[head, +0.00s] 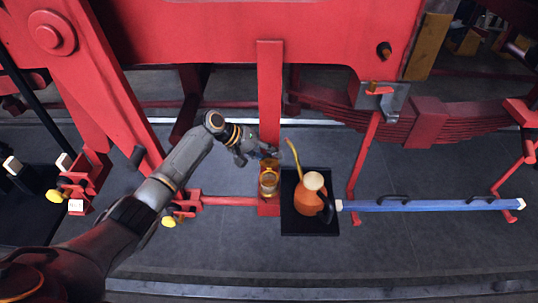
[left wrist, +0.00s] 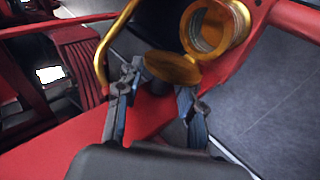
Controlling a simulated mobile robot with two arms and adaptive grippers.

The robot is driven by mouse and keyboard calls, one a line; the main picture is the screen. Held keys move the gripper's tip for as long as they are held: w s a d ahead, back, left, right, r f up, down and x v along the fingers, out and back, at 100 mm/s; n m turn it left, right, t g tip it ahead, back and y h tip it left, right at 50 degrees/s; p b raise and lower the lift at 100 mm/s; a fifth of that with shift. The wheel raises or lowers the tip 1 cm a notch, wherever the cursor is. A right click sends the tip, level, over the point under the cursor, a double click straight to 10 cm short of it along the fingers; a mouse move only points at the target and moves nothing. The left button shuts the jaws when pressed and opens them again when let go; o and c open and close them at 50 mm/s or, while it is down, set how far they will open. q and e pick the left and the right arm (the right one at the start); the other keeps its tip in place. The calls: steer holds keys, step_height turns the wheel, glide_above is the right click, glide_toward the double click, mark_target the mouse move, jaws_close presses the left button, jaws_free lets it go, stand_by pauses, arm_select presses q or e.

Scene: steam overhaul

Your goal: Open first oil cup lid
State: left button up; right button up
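The brass oil cup (head: 268,185) stands on a red bracket below the red frame in the head view. In the left wrist view its round ribbed mouth (left wrist: 208,30) shows uncovered. Its gold disc lid (left wrist: 172,67) stands swung away from the mouth, on the side toward my gripper. My left gripper (head: 247,156) is just behind and left of the cup. In the left wrist view its two fingers (left wrist: 158,88) are spread apart, with the lid at the gap between their tips. Whether a finger touches the lid I cannot tell. My right gripper is not in view.
An orange oil can (head: 308,198) with a thin gold spout (head: 294,158) stands on a black tray (head: 290,228) right beside the cup. A blue bar (head: 430,205) runs to the right. A red upright (head: 270,95) rises behind the cup. The floor in front is clear.

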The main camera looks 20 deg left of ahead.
arm_select(q)
steer(key=v, duration=1.2)
steer(key=shift+f, duration=0.1)
